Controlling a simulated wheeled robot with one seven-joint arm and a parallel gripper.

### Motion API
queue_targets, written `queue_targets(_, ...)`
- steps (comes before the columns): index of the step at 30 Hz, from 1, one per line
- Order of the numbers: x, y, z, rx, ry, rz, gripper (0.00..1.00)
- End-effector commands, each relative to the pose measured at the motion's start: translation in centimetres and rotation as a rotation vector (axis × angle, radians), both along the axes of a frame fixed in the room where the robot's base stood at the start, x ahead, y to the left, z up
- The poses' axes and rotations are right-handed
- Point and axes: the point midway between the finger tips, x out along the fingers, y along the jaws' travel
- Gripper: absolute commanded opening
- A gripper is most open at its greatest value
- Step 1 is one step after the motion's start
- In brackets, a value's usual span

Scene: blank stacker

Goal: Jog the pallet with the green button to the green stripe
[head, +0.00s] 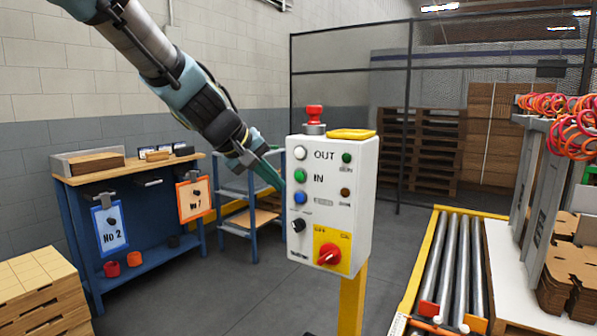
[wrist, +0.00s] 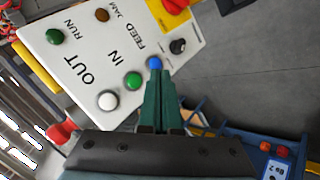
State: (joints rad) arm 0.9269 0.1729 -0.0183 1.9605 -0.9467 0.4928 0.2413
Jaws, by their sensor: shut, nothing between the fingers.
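The white control box (head: 320,235) stands on a yellow post. The green button (head: 300,176), labelled IN, sits between the white OUT button (head: 300,153) and the blue button (head: 300,198). In the wrist view the green button (wrist: 133,80) lies just left of my fingertips and the blue button (wrist: 155,62) just beyond them. My gripper (head: 281,187) is shut and empty, its green fingers pointing at the panel's left side; whether they touch it I cannot tell. No green stripe shows, and no pallet shows on the rollers in view.
A red mushroom button (head: 314,114) tops the box; a red rotary switch (head: 328,254) is low on its face. The roller conveyor (head: 452,262) runs at right beside cardboard blanks (head: 557,285). A blue workbench (head: 150,225) stands at left. Fencing closes off the back; open floor lies between.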

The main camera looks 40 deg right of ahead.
Motion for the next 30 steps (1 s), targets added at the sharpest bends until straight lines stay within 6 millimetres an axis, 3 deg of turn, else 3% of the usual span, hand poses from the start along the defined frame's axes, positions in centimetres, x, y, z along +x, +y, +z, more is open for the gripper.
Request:
queue_targets(6, 0.7, -2.7, 0.1, 0.001, -0.001, -0.002, 0.0)
queue_targets(12, 1.0, -4.0, 0.0, 0.001, -0.001, 0.0, 0.0)
queue_targets(30, 1.1, -4.2, 0.0, 0.0, -0.001, -0.001, 0.0)
